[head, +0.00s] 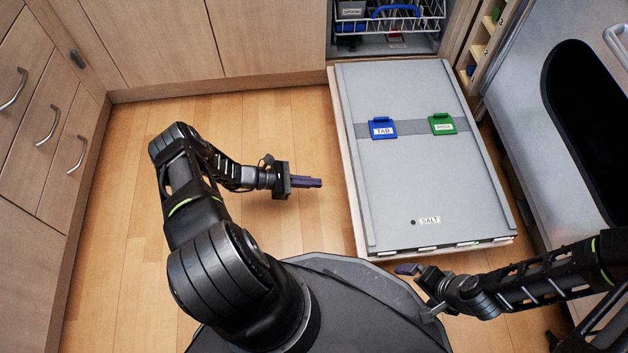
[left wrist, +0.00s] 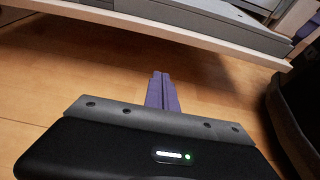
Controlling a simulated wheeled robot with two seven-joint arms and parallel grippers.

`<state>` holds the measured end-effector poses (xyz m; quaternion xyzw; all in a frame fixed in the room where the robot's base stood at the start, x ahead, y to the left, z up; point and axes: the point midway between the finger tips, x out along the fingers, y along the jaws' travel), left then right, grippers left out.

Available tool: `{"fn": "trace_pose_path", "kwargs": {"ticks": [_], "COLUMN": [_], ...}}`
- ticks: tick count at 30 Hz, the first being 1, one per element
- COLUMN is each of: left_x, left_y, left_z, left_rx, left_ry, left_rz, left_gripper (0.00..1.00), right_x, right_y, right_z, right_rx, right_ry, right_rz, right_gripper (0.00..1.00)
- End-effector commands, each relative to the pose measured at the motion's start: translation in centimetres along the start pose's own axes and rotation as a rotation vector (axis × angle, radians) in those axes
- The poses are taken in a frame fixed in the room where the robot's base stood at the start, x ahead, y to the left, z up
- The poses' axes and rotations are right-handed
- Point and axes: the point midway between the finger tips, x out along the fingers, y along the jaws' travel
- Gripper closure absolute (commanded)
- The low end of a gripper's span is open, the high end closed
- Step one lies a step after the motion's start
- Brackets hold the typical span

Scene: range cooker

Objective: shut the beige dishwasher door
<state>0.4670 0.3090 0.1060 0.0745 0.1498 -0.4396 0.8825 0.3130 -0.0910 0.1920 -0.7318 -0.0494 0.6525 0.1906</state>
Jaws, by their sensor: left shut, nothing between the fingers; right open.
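The dishwasher door (head: 400,190) is lowered flat, with its grey inner face up and its beige panel edge showing at the left and front. Its edge also crosses the top of the left wrist view (left wrist: 190,35). My left gripper (head: 318,183) is shut and empty, left of the door and apart from it, with its fingers pointing towards the door's left edge. Its purple fingers are together in the left wrist view (left wrist: 162,85). My right gripper (head: 405,269) is open near the door's front edge, at its lower left corner; whether it touches the door cannot be told.
The dishwasher opening with a white rack (head: 390,22) is at the back. Wooden cabinets (head: 270,35) and drawers (head: 40,115) stand behind and left. A grey appliance front (head: 520,100) stands close on the door's right. The wooden floor (head: 250,125) left of the door is clear.

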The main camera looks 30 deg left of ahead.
Motion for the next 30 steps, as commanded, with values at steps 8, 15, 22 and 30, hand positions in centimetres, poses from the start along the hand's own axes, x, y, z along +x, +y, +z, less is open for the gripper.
{"fn": "trace_pose_path", "kwargs": {"ticks": [8, 15, 22, 30], "left_x": [5.4, 7.4, 6.8, 6.8], "left_y": [-0.1, 0.1, 0.0, 0.0], "left_z": [-0.3, 1.6, 3.6, 3.8], "left_rx": [0.000, 0.001, 0.001, 0.000], "left_ry": [-0.002, 0.001, 0.001, 0.000], "left_rz": [-0.003, 0.001, 0.000, 0.000], "left_gripper": [1.00, 1.00, 1.00, 1.00], "right_x": [1.5, 1.8, 1.8, 1.8], "right_y": [0.6, 0.6, 0.7, 0.7], "right_z": [-0.1, -0.2, -0.2, -0.2], "right_rx": [0.001, 0.002, 0.002, 0.002], "right_ry": [0.002, 0.002, 0.002, 0.002], "right_rz": [-0.003, -0.005, -0.004, -0.004], "right_gripper": [0.00, 0.00, 0.00, 0.00]}}
